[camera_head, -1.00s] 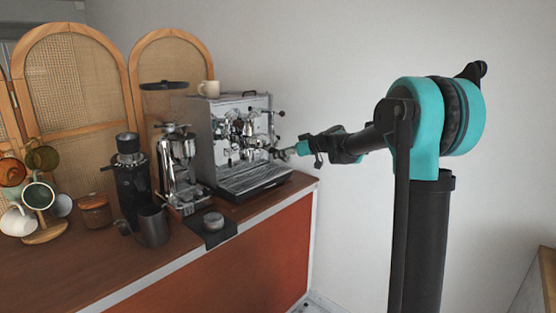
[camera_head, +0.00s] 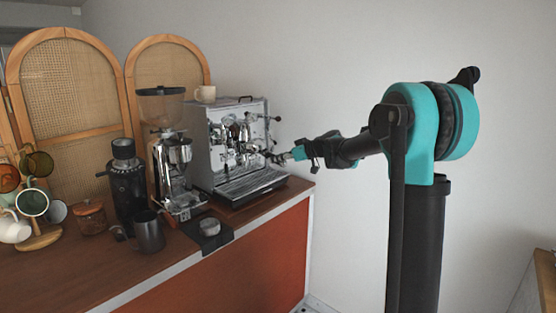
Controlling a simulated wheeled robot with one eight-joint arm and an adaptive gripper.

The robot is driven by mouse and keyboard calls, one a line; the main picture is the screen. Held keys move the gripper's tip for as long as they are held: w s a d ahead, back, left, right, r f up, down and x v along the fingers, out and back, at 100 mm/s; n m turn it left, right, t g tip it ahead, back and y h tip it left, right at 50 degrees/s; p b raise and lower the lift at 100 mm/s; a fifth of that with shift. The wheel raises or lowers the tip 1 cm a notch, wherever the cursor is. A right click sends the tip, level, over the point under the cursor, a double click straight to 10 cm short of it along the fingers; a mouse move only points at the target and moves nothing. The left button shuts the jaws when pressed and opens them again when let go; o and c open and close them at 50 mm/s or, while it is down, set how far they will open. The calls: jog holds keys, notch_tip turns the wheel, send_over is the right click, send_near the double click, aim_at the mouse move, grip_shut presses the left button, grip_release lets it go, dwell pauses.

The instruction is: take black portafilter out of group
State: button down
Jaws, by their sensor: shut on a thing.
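The chrome espresso machine (camera_head: 203,162) stands at the right end of the counter, with its group area (camera_head: 240,140) on the front. The black portafilter (camera_head: 268,156) shows as a small dark piece at the group's right side. My gripper (camera_head: 282,157) reaches in from the right and is shut on its handle. The fingers and the handle overlap and are very small here. I cannot tell whether the portafilter is still seated in the group.
A coffee grinder (camera_head: 177,162) stands left of the machine. A dark metal pitcher (camera_head: 149,232), a tamper on a black mat (camera_head: 219,238) and a mug tree (camera_head: 42,240) stand on the counter. A cup (camera_head: 206,94) sits on the machine. Space right of the machine is open.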

jog(key=shift+r, duration=0.35)
dwell(0.3)
dwell(0.4)
jog(key=shift+s+a+m+t+h, duration=0.4)
jog(key=shift+s+m+t+h, duration=0.1)
jog(key=shift+s+m, duration=0.1)
jog(key=shift+a, duration=0.1)
jog(key=shift+s+a+m+t+h, duration=0.35)
jog(key=shift+s+m+t+h, duration=0.25)
jog(key=shift+m, duration=0.1)
jog(key=shift+s+a+m+t+h, duration=0.4)
jog(key=shift+s+a+m+h, duration=0.1)
jog(key=shift+a+m, duration=0.1)
dwell(0.4)
